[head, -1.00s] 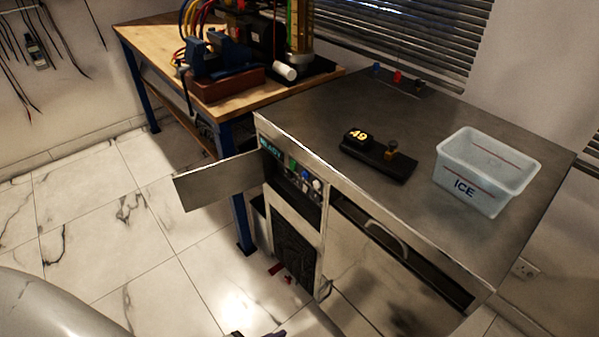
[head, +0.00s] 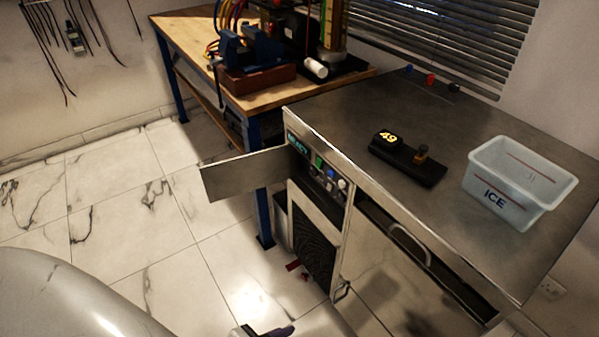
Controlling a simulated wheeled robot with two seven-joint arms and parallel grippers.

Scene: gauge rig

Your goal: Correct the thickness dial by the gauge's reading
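The gauge (head: 407,160) is a flat black block on the steel counter, with a yellow "49" on its raised left end and a small brass-coloured part on its right end. The control panel (head: 320,178) is on the cabinet's front, behind an opened flap. It has a lit display (head: 297,145), a green part and small knobs (head: 329,174); their markings are too small to read. A dark, purplish tip (head: 265,331) at the bottom edge appears to be part of my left gripper, below and left of the panel, apart from it. Its fingers are mostly cut off. My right gripper is out of view.
A translucent ICE bin (head: 519,183) stands on the counter's right. The metal flap (head: 243,174) sticks out left from the cabinet. A drawer-like slot with a handle (head: 410,243) lies right of the panel. A wooden workbench (head: 190,30) stands behind. Floor at left is clear.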

